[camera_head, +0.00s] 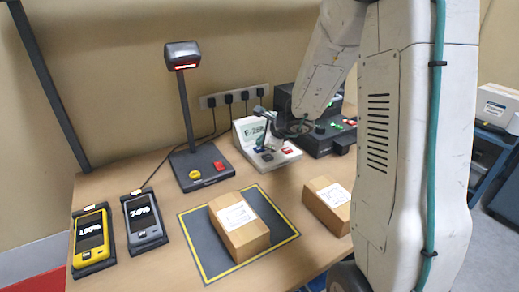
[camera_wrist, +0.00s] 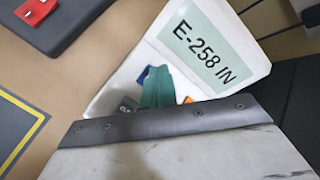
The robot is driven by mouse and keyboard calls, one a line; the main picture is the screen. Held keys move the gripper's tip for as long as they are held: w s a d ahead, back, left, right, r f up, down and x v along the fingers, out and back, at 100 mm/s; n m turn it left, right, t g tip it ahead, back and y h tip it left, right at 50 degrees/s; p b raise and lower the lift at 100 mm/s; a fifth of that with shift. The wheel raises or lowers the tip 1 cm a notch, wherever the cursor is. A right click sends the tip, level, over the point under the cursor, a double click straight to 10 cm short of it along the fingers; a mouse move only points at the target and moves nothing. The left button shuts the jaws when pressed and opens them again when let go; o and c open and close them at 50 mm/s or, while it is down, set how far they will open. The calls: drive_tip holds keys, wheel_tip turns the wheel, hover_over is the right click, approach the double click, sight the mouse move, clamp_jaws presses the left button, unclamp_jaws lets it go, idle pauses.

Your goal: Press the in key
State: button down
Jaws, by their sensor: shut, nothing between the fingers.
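A white keypad device (camera_head: 284,158) stands at the back of the table. I cannot read any key's label, so I cannot tell which is the in key. My gripper (camera_head: 270,142) is over these keys. Its green fingers (camera_wrist: 158,88) are shut and empty, and hide part of the key area. I cannot tell whether the tips touch a key.
A scanner stand (camera_head: 190,160) with yellow and red buttons is left of the device. A black machine (camera_head: 318,140) stands close on the right. A carton (camera_head: 240,228) lies on the yellow-edged mat (camera_head: 203,252); another carton (camera_head: 325,208) is beside it. Two handhelds lie left.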

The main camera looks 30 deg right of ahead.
sight(262, 150)
drive_tip(key=shift+r, duration=0.25)
drive_tip(key=shift+r, duration=2.4)
drive_tip(key=s+a+n, duration=0.1)
drive_tip(key=s+a+n+g+y, duration=0.1)
drive_tip(key=a+n, duration=0.1)
drive_tip(key=s+a+n+y, duration=0.1)
drive_tip(key=n, duration=0.1)
drive_tip(key=shift+s+a+f, duration=0.3)
drive_tip(key=shift+f, duration=0.05)
drive_tip(key=s+a+r+n+g+y, duration=0.1)
drive_tip(key=s+a+r+n+g, duration=0.1)
drive_tip(key=s+a+n, duration=0.3)
drive_tip(key=s+a+r+n+g+y, duration=0.1)
drive_tip(key=s+a+r+n+g, duration=0.2)
drive_tip(key=s, duration=0.4)
drive_tip(key=s+r+n+h, duration=0.2)
drive_tip(key=s+n, duration=0.4)
drive_tip(key=s, duration=0.4)
drive_tip(key=s+r+n+g+h, duration=0.1)
drive_tip(key=s+r+n+h, duration=0.2)
drive_tip(key=s, duration=0.7)
drive_tip(key=shift+s+a+n+g+h, duration=0.3)
drive_tip(key=shift+n+h, duration=0.1)
drive_tip(key=shift+n, duration=1)
